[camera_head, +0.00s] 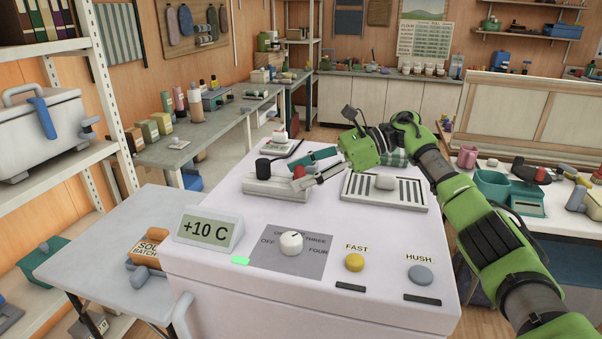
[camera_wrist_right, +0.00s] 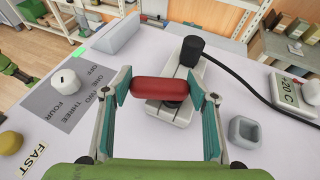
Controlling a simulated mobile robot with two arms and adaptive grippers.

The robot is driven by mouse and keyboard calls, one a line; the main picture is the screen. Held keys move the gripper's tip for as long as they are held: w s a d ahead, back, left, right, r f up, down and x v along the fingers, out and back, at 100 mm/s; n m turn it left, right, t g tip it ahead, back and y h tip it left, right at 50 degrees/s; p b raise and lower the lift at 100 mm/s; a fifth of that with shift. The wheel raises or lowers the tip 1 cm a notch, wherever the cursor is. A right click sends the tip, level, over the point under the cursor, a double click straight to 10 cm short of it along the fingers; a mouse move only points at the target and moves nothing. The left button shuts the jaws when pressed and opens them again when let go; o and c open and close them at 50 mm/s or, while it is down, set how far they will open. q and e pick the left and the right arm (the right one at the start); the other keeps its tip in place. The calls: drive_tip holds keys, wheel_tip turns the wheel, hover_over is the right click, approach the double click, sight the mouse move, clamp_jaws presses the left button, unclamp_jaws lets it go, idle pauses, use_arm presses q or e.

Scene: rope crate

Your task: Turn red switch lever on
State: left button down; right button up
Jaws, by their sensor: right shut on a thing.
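The red switch lever (camera_head: 299,172) is a short red bar on a pale switch base (camera_head: 275,189) on the white machine top. In the right wrist view the red lever (camera_wrist_right: 160,90) lies crosswise between my two teal-padded fingertips, over the pale base (camera_wrist_right: 172,112). My right gripper (camera_head: 305,173) reaches in from the right and is shut on the lever's two ends; it also shows in the right wrist view (camera_wrist_right: 167,93). A black plug (camera_head: 263,166) with a cable stands at the base's other end. My left gripper is in neither view.
A vent plate (camera_head: 413,195) with a grey knob lies right of the switch. In front are the +10 C display (camera_head: 209,230), a white dial (camera_head: 291,243), a yellow FAST button (camera_head: 354,262) and a grey HUSH button (camera_head: 421,275).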

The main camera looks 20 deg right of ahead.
drive_tip(key=o, duration=1.1)
drive_tip(key=shift+f, duration=0.1)
drive_tip(key=shift+d, duration=0.1)
drive_tip(key=v, duration=1.2)
